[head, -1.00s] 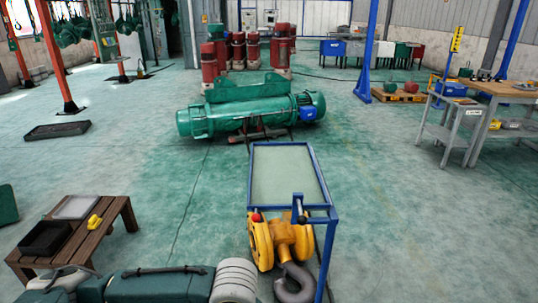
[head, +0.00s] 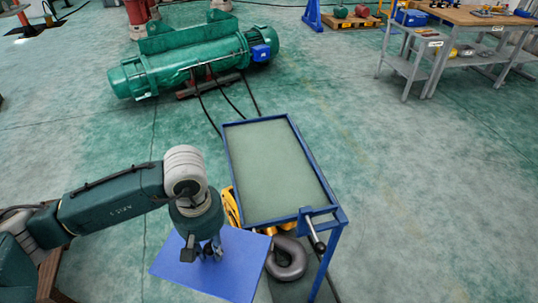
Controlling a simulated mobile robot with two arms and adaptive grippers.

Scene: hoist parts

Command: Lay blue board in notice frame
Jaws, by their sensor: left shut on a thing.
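The blue board (head: 240,272) is a flat blue sheet at the lower middle of the head view. My left gripper (head: 210,255) points down and is shut on it, near its upper left part. The notice frame (head: 283,172) is a blue-rimmed frame on a stand with a pale green inner panel, which is bare. The board is at the frame's near left, apart from the panel, and it overlaps the yellow hook block in the picture. My right gripper is out of view.
A yellow hook block with a grey hook (head: 287,259) is partly hidden below the frame. A green hoist (head: 190,62) lies on the floor behind. A workbench (head: 480,25) stands at the upper right. The floor right of the frame is clear.

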